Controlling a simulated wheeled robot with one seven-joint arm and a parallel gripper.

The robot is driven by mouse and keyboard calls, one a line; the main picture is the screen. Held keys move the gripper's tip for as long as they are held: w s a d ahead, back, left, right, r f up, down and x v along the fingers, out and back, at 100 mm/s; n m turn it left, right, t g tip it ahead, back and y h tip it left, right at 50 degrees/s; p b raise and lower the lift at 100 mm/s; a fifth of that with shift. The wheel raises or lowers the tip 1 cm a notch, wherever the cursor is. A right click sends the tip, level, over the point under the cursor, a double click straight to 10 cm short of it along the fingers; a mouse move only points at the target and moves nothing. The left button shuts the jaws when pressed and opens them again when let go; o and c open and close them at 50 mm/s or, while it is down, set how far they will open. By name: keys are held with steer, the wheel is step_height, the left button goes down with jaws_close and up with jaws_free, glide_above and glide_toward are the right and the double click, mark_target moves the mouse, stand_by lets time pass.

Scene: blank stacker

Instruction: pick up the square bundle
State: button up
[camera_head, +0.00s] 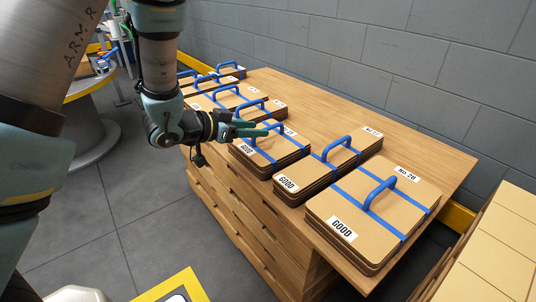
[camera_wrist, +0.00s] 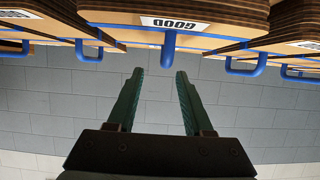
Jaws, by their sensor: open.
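Several stacked cardboard bundles with blue straps and blue top handles stand in a row. The nearest large bundle (camera_head: 345,210) bears labels "GOOD" and "No 20". Another bundle (camera_head: 318,182) is just beyond it, then a smaller bundle (camera_head: 285,157). I cannot tell for sure which one is the square bundle. My gripper (camera_head: 276,129) is open and empty, beside the smaller bundle's blue handle (camera_head: 264,150). In the wrist view, upside down, my open fingers (camera_wrist: 159,73) point toward a blue handle (camera_wrist: 168,48) under an inverted "GOOD" label (camera_wrist: 169,23); the handle is ahead of the fingertips.
The bundles stand on a wooden cabinet top (camera_head: 425,150) with drawers (camera_head: 240,225) below. A grey block wall (camera_head: 400,70) is close behind. Cardboard boxes (camera_head: 500,240) are at the lower right. Grey floor (camera_head: 130,235) is open to the left.

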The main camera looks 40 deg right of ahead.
mark_target(276, 129)
steer(key=x, duration=0.4)
steer(key=shift+b, duration=0.35)
steer(key=x, duration=0.1)
steer(key=b+x, duration=0.1)
steer(key=x, duration=0.2)
steer(key=shift+w+d+f+b, duration=0.15)
steer(key=shift+w+f+b, duration=0.1)
steer(key=shift+w+b, duration=0.1)
steer(key=shift+d, duration=0.4)
jaws_close()
stand_by(0.4)
